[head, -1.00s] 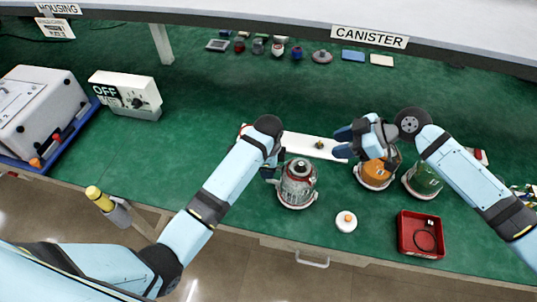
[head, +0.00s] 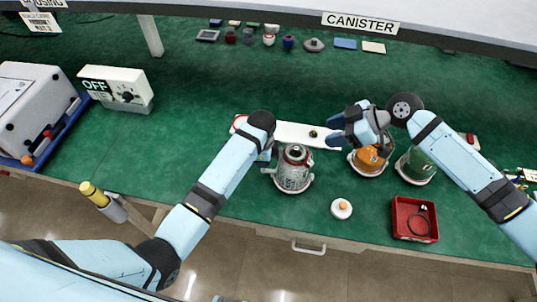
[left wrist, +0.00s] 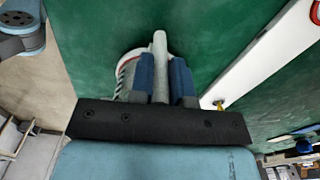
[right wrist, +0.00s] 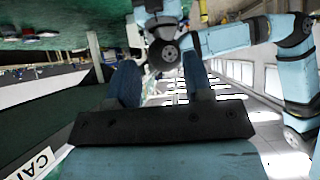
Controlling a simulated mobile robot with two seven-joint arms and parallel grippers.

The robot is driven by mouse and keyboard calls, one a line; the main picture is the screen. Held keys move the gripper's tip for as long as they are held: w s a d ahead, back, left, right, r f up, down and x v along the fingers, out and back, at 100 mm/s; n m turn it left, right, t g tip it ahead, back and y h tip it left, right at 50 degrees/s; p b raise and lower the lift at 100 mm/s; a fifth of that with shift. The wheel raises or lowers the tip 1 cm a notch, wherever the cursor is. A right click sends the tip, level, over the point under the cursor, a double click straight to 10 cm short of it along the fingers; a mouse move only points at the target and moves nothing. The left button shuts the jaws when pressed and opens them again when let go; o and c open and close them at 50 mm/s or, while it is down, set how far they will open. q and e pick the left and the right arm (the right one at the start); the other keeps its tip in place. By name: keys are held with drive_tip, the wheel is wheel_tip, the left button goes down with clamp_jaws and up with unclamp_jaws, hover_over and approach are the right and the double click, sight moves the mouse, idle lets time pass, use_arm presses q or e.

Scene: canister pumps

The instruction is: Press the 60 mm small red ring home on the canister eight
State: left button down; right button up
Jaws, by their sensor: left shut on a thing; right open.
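A grey canister (head: 292,172) with a dark knob on top and some red at its side stands on a pale round base near the bench's front. My left gripper (head: 265,154) is at its left side, its tips partly hidden by my wrist. In the left wrist view, the blue fingers (left wrist: 160,82) are shut on a pale upright piece, apparently the canister's handle (left wrist: 160,60). My right gripper (head: 337,130) is open and empty, above and left of the orange canister (head: 369,161). I cannot make out the small red ring or the number eight.
A green canister (head: 416,167) stands right of the orange one. A white strip (head: 290,131) with a small knob lies behind the grey canister. A white disc with an orange knob (head: 341,209) and a red bin (head: 398,228) holding a black loop are in front. Small parts line the back.

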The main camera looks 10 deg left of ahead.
sight(311, 164)
drive_tip(key=a+f+m+h, duration=0.1)
drive_tip(key=f+m+h, duration=0.1)
drive_tip(key=f+h, duration=0.1)
drive_tip(key=s+a+f+m+h, duration=0.1)
drive_tip(key=f+m+h, duration=0.2)
drive_tip(key=f, duration=0.2)
drive_tip(key=s+a+f+m+h, duration=0.1)
drive_tip(key=f+m+h, duration=0.1)
drive_tip(key=f+h, duration=0.2)
drive_tip(key=shift+a+f+m+t, duration=0.3)
drive_tip(key=shift+a+f, duration=0.05)
drive_tip(key=shift+f, duration=0.05)
idle(0.3)
clamp_jaws()
